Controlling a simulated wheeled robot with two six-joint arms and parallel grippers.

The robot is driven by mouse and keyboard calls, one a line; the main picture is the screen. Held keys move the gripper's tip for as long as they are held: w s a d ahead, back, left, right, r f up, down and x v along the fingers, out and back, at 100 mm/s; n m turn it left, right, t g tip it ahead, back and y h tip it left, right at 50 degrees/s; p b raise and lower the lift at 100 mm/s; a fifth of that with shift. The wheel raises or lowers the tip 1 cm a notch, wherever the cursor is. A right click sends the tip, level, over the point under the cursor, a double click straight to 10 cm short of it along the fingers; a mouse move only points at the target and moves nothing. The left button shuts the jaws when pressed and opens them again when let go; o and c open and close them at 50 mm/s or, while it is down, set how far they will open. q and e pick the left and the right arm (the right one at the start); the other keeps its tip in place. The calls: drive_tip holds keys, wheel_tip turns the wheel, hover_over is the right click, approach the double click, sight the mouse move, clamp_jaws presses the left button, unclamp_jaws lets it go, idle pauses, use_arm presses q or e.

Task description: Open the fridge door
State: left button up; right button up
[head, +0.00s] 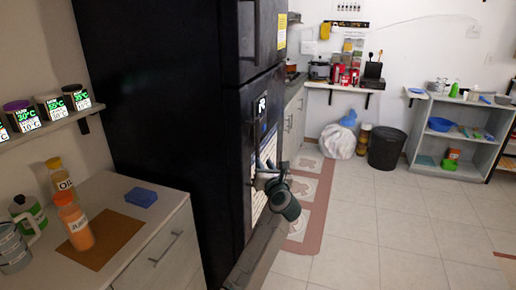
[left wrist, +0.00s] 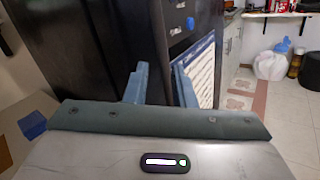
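The black fridge (head: 150,90) stands left of centre, its front facing right. Its lower door (head: 262,90) looks closed and carries a printed white sheet (head: 264,150). A dark vertical handle (head: 256,130) shows near the door's left edge. My left gripper (head: 264,178) is in front of the lower door, below that handle. In the left wrist view, the two blue-grey fingers (left wrist: 160,85) are apart and point at the fridge front (left wrist: 160,50). The white sheet (left wrist: 202,75) is beside the right finger. Nothing is clearly held, and I cannot tell whether the fingers touch the door. My right gripper is not in view.
A counter (head: 165,215) with bottles, a brown mat (head: 105,240) and a blue block (head: 140,197) stands left of the fridge. A black bin (head: 386,148) and a shelf unit (head: 450,150) are at the back. The tiled floor (head: 390,230) to the right is clear.

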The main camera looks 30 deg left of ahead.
sight(258, 141)
use_arm(q)
drive_tip(key=w+a+r+n+p, duration=0.1)
drive_tip(key=w+a, duration=0.1)
drive_tip(key=w+a+r+p, duration=0.1)
drive_tip(key=w+a, duration=0.1)
drive_tip(key=a, duration=0.1)
drive_tip(key=w+a+r+n, duration=0.1)
drive_tip(key=w+a+r, duration=0.1)
drive_tip(key=w, duration=0.1)
drive_tip(key=shift+a+n+h+p, duration=0.15)
drive_tip(key=shift+n+h+p, duration=0.15)
drive_tip(key=shift+h+p, duration=0.1)
drive_tip(key=shift+w+a, duration=0.1)
drive_tip(key=shift+a, duration=0.05)
clamp_jaws()
